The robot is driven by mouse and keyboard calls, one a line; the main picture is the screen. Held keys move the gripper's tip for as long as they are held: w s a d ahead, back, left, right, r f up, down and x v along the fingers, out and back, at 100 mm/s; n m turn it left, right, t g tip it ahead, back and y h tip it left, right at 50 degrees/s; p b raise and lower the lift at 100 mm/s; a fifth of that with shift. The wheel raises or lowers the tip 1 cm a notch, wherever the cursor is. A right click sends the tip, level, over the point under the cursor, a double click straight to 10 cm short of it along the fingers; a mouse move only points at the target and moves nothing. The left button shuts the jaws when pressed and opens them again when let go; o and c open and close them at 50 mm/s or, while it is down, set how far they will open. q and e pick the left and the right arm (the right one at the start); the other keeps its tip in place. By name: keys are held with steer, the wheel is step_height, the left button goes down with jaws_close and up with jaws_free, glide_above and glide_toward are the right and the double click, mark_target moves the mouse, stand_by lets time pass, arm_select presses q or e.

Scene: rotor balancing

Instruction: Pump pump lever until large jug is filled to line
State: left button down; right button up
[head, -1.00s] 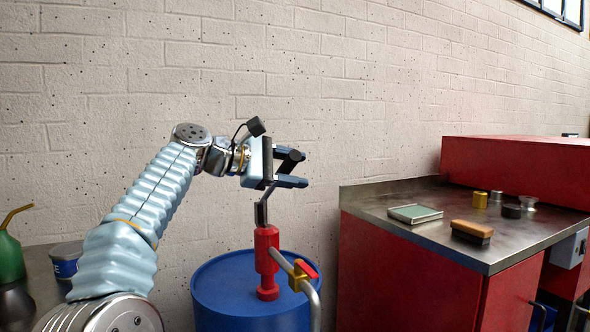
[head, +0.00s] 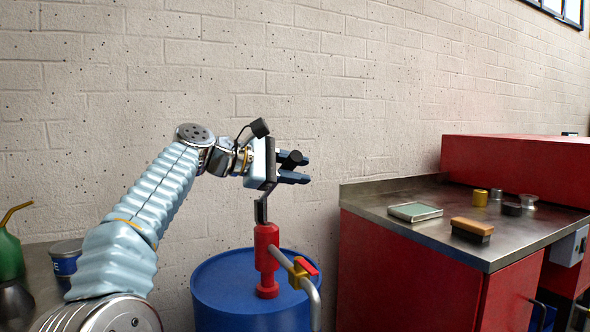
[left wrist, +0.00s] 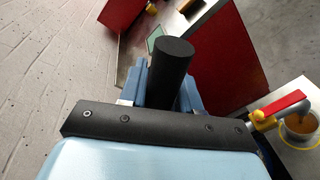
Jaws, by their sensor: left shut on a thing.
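The red pump (head: 267,262) stands upright on a blue drum in the head view. Its lever (head: 261,210) rises from the pump top to a black handle (head: 292,159). My left gripper (head: 301,168) is shut on this handle above the pump. In the left wrist view the round black handle (left wrist: 172,62) sits between the blue fingers (left wrist: 164,88). A jug (left wrist: 300,132) with amber liquid and a yellow ring shows at the right edge of that view, partly cut off and partly behind the red tap lever. It is outside the head view. My right gripper is in neither view.
The blue drum (head: 215,290) stands beside a red bench with a metal top (head: 400,222). A tray (head: 415,211), a brush (head: 471,230) and small metal parts lie on it. A green oil can (head: 10,255) and a tin (head: 65,262) stand at the left.

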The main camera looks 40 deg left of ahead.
arm_select(q)
steer(key=shift+s+d+f, duration=0.1)
steer(key=shift+d+f, duration=0.05)
steer(key=shift+f, duration=0.05)
steer(key=c, duration=0.9)
jaws_free()
steer(key=v, duration=1.4)
steer(key=shift+p, duration=0.35)
steer(key=shift+d, duration=0.1)
